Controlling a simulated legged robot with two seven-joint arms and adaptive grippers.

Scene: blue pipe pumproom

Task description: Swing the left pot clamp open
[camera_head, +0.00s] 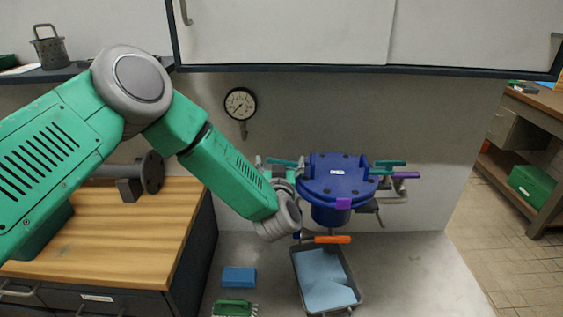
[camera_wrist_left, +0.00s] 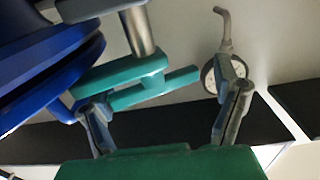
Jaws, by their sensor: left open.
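The blue pot (camera_head: 335,186) stands in front of the back wall, with a teal clamp on each side. The left pot clamp (camera_head: 283,162) shows partly behind my left gripper (camera_head: 283,180). The right clamp (camera_head: 388,164) sticks out to the right. In the left wrist view the blue pot (camera_wrist_left: 40,75) fills the upper left, and the left clamp's teal bars (camera_wrist_left: 135,82) reach from its edge. My left gripper (camera_wrist_left: 163,98) is open there, its fingers spread with the clamp's bars in or behind the gap; contact cannot be told. My right gripper is out of view.
A pressure gauge (camera_head: 240,103) hangs on the wall left of the pot. A grey tray (camera_head: 325,278) with an orange-handled tool (camera_head: 332,239) is below. A wooden-topped cabinet (camera_head: 120,235) stands left, under my left arm. A blue block (camera_head: 239,277) lies on the lower surface.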

